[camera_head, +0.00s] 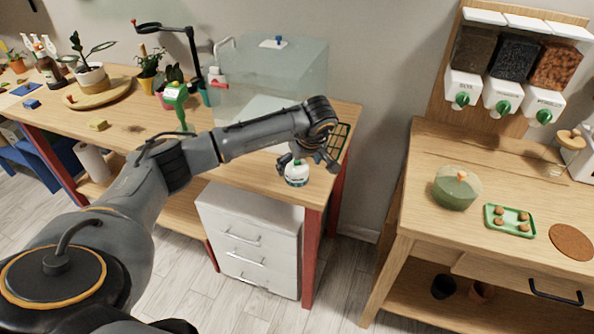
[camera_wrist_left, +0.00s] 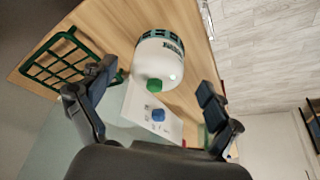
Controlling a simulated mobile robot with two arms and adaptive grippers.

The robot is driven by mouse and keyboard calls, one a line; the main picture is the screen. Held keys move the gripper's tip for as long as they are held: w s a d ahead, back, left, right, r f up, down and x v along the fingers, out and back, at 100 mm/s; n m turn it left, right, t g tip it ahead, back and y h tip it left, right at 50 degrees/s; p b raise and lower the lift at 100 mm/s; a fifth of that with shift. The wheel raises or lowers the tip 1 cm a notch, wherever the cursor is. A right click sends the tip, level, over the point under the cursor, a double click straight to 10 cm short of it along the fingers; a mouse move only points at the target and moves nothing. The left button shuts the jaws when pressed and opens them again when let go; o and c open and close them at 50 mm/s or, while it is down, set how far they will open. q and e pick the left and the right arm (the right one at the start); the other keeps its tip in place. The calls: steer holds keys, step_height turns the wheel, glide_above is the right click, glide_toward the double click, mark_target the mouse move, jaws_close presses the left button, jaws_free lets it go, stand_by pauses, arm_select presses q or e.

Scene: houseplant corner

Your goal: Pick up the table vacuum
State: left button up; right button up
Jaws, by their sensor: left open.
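The table vacuum (camera_head: 297,174) is a small white dome with a dark green band, standing near the front right corner of the long wooden table (camera_head: 232,172). In the left wrist view the white dome (camera_wrist_left: 158,62) shows with a green button facing the camera. My left gripper (camera_head: 308,162) is over and just behind the vacuum, partly covering its top in the head view. In the wrist view its fingers (camera_wrist_left: 157,82) are spread apart, with the dome beyond and between them. No grip shows. My right gripper is not in view.
A clear glass tank (camera_head: 270,85) stands behind my left arm. A dark green grid (camera_head: 340,140) lies at the table's right end; it also shows in the wrist view (camera_wrist_left: 62,65). A gap separates the right-hand table (camera_head: 420,180).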

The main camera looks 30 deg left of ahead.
mark_target(298, 164)
arm_select(q)
steer(key=x, duration=0.3)
steer(key=p+x, duration=0.1)
steer(key=shift+w+a, duration=0.2)
steer(key=shift+w, duration=0.1)
steer(key=c, duration=1.4)
steer(key=shift+r, duration=0.1)
steer(key=shift+r, duration=0.6)
steer(key=s+d+r+b, duration=0.4)
steer(key=s+d+r, duration=0.5)
steer(key=d+r, duration=0.1)
steer(key=shift+v, duration=0.9)
steer(key=shift+w, duration=0.1)
